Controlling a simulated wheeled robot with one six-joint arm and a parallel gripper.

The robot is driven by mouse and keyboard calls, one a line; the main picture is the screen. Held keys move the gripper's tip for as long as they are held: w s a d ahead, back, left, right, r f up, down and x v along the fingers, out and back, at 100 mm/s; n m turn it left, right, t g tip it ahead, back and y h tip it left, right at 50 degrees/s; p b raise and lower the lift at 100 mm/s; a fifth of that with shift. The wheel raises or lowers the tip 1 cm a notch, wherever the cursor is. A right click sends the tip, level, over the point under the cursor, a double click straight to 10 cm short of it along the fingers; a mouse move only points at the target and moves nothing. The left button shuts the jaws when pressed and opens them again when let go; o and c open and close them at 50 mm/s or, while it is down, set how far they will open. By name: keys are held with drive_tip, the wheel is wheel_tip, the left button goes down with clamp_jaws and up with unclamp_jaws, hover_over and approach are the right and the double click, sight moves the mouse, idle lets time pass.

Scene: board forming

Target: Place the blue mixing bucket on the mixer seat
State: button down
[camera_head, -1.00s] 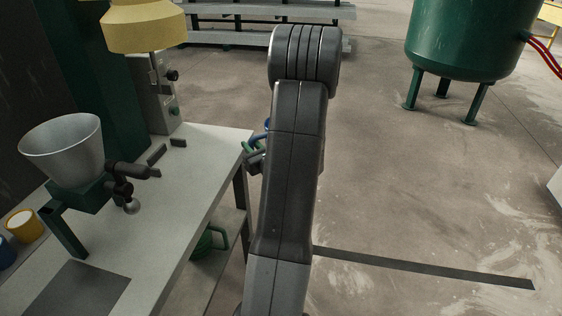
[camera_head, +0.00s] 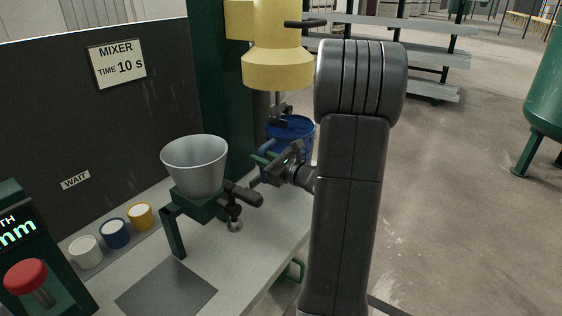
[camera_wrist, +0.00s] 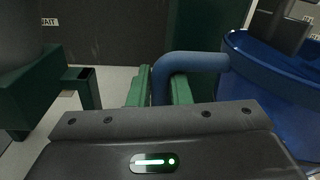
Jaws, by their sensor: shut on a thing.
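The blue mixing bucket (camera_head: 291,133) is at the far end of the workbench, below the yellow mixer head (camera_head: 277,68). In the wrist view the bucket (camera_wrist: 272,75) is at right, and its blue handle (camera_wrist: 195,62) runs between my green fingers. My gripper (camera_head: 264,166) is shut on that handle, to the near side of the bucket; it also shows in the wrist view (camera_wrist: 158,92). The bucket looks upright. The mixer seat is hidden behind the bucket and gripper. I cannot tell whether the bucket touches anything below.
A grey hopper (camera_head: 195,163) on a green stand is left of my gripper. Small white, blue and yellow pots (camera_head: 115,232) line the back of the bench (camera_head: 232,262). A dark panel with a mixer sign (camera_head: 117,63) stands behind. Open floor is at right.

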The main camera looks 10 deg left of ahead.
drive_tip(key=shift+s+a+r+n+g+y, duration=0.1)
drive_tip(key=shift+s+a+r+n+g, duration=0.15)
drive_tip(key=shift+a, duration=0.2)
drive_tip(key=shift+s+a+r+n+g+y, duration=0.15)
drive_tip(key=shift+s+a+g, duration=0.15)
drive_tip(key=shift+a, duration=0.2)
drive_tip(key=shift+s+a+r+n+g+y, duration=0.1)
drive_tip(key=shift+s+a+n+g, duration=0.15)
drive_tip(key=shift+a, duration=0.2)
drive_tip(key=shift+r+m+p, duration=0.1)
drive_tip(key=shift+m+p, duration=0.25)
drive_tip(key=shift+p, duration=0.05)
wheel_tip(320, 180, down, 8)
drive_tip(key=b, duration=0.6)
drive_tip(key=shift+b, duration=0.35)
drive_tip(key=shift+d+f, duration=0.1)
drive_tip(key=shift+f, duration=0.25)
drive_tip(key=c, duration=1.3)
unclamp_jaws()
drive_tip(key=shift+s, duration=0.1)
drive_tip(key=shift+o, duration=0.2)
drive_tip(key=v, duration=1)
drive_tip(key=shift+b, duration=0.3)
drive_tip(key=shift+s+f, duration=0.1)
